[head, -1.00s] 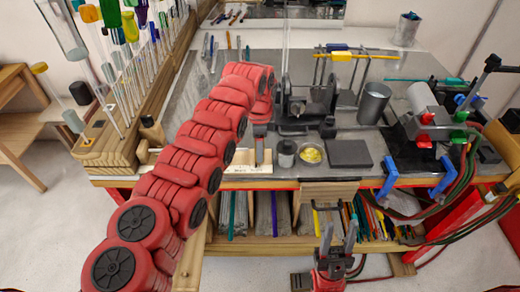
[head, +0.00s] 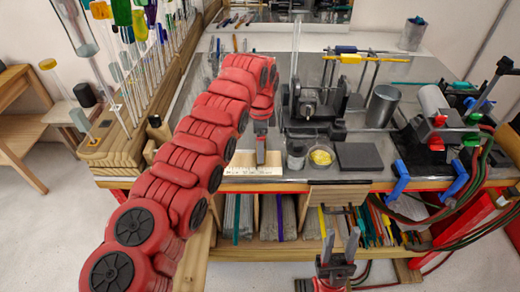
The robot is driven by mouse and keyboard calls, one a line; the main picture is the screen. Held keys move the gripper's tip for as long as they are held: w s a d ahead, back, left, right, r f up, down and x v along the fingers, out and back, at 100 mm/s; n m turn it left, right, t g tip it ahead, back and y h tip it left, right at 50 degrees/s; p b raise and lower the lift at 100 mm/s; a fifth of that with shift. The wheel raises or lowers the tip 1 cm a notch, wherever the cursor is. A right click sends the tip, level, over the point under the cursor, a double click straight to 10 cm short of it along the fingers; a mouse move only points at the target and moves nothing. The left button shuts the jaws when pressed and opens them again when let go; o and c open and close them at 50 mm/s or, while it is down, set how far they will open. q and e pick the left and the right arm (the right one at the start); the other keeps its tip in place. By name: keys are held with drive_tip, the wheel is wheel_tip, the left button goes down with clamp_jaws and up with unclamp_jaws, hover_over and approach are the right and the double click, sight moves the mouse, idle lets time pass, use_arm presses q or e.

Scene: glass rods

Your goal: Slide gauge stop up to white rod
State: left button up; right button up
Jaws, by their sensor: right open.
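A pale wooden gauge board (head: 240,170) with printed marks lies at the bench's front edge. My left arm crosses part of it. My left gripper (head: 261,150) points down at the board's right part. Its fingers show edge-on, so I cannot tell whether they are open or what is between them. I cannot make out the gauge stop apart from the fingers. A pale, see-through upright rod (head: 297,50) stands at the black fixture; I cannot tell whether it is the white rod. My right gripper (head: 339,246) is open and empty, low in front of the shelves.
A black fixture (head: 310,105), a small jar (head: 296,155), a yellow-filled dish (head: 320,157) and a dark pad (head: 358,156) stand right of the board. A metal cup (head: 382,106) is behind. Rods fill the shelf below. A tall rod rack (head: 110,150) is at left.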

use_arm(q)
wheel_tip(320, 180, up, 4)
drive_tip(key=shift+a+f+b, duration=0.1)
drive_tip(key=shift+f+b, duration=0.05)
drive_tip(key=shift+b, duration=0.3)
wheel_tip(320, 180, up, 4)
drive_tip(key=shift+r+p, duration=0.1)
drive_tip(key=shift+p, duration=1.15)
wheel_tip(320, 180, up, 8)
drive_tip(key=p, duration=0.7)
drive_tip(key=shift+a+f+p, duration=0.2)
drive_tip(key=shift+a+p, duration=0.05)
drive_tip(key=shift+p, duration=0.15)
drive_tip(key=shift+f, duration=0.1)
